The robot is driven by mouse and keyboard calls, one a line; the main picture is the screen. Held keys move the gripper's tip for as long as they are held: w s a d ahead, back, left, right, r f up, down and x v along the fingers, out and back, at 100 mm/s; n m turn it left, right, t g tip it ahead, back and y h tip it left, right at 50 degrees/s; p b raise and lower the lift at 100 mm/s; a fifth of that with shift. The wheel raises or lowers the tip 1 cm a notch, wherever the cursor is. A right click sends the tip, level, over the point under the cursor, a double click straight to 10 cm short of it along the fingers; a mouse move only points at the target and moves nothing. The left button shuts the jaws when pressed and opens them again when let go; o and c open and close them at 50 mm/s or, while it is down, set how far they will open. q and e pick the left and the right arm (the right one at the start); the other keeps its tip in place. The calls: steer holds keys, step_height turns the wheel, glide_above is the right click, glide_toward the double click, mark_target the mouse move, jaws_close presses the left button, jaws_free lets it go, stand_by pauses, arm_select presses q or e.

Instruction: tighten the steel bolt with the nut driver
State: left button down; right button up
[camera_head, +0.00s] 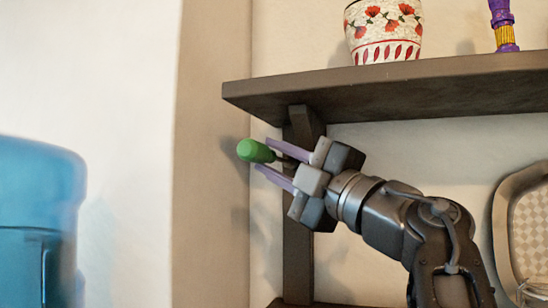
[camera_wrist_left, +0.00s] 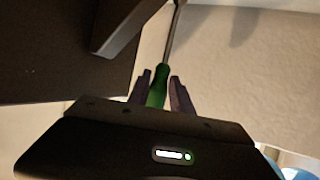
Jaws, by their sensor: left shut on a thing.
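The nut driver has a green handle (camera_head: 256,151) that sticks out past the purple fingers of my left gripper (camera_head: 263,154) in the head view. My left gripper is shut on this handle, below the left end of the shelf. In the left wrist view the green handle (camera_wrist_left: 157,90) sits between the two fingers (camera_wrist_left: 160,80). Its steel shaft (camera_wrist_left: 172,40) runs up to the top edge, close beside the dark bracket. I cannot make out the steel bolt in either view. My right gripper is not in view.
The dark shelf (camera_head: 390,93) juts out above the gripper, with its upright support (camera_head: 298,250) behind. A flowered pot (camera_head: 383,30) and a purple-and-yellow object (camera_head: 504,25) stand on it. A framed tray (camera_head: 503,225) is at right, a blue water bottle (camera_head: 40,200) at left.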

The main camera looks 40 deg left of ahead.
arm_select(q)
steer(key=shift+w+r, duration=0.1)
steer(key=shift+r, duration=0.05)
stand_by(0.7)
steer(key=shift+w+a+p, duration=0.25)
steer(key=shift+w+p, duration=0.1)
steer(key=shift+w, duration=0.45)
stand_by(0.5)
